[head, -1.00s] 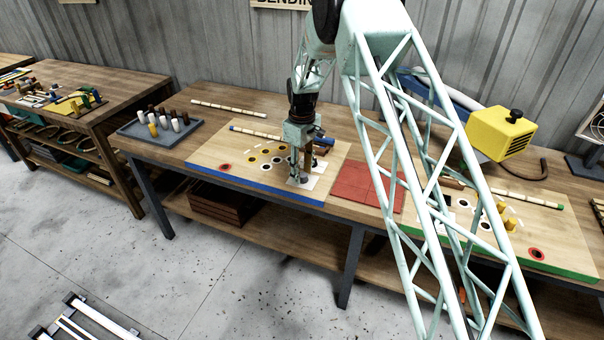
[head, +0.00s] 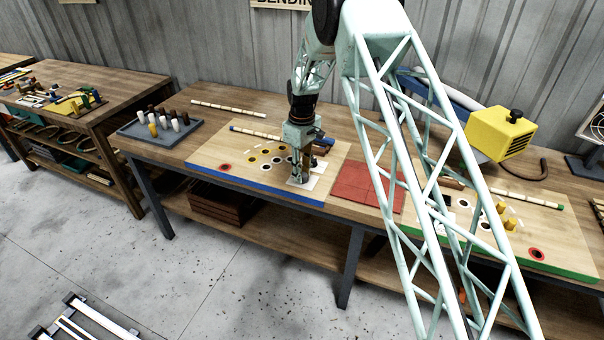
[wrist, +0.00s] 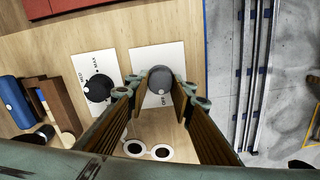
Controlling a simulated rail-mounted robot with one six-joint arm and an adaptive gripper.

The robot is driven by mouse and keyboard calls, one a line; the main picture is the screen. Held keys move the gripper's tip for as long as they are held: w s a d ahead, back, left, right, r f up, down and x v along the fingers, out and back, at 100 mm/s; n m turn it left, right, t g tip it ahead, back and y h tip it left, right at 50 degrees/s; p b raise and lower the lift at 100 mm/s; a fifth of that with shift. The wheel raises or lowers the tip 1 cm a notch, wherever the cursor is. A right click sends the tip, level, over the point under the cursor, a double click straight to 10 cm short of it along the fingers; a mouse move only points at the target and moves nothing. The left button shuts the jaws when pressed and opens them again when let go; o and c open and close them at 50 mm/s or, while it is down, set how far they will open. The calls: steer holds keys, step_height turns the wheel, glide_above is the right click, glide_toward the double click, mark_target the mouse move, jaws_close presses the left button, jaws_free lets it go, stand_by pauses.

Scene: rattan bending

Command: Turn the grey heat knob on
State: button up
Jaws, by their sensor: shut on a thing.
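The grey heat knob (wrist: 158,75) is a round grey disc on a white plate (wrist: 143,57) in the wrist view. A small light mark shows near its lower edge, beside dark lettering on the plate. My gripper (wrist: 163,84) has one finger on each side of the knob and is shut on it. In the head view my gripper (head: 300,178) points down at the front right of the blue-edged board (head: 235,187), and its fingers hide the knob there.
A black knob (wrist: 97,88) on its own white plate stands close by. Blue and brown blocks (wrist: 24,100) lie beyond it. A red tiled pad (head: 362,185) lies right of the board. A tray of pegs (head: 150,135) stands at the left.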

steer(key=m, duration=0.4)
steer(key=shift+m+b, duration=0.35)
steer(key=shift+m, duration=0.05)
steer(key=m, duration=0.5)
steer(key=shift+w+d, duration=0.1)
steer(key=m, duration=0.4)
steer(key=shift+b, duration=0.4)
steer(key=shift+d+m, duration=0.1)
steer(key=shift+m, duration=1.9)
steer(key=o, duration=0.9)
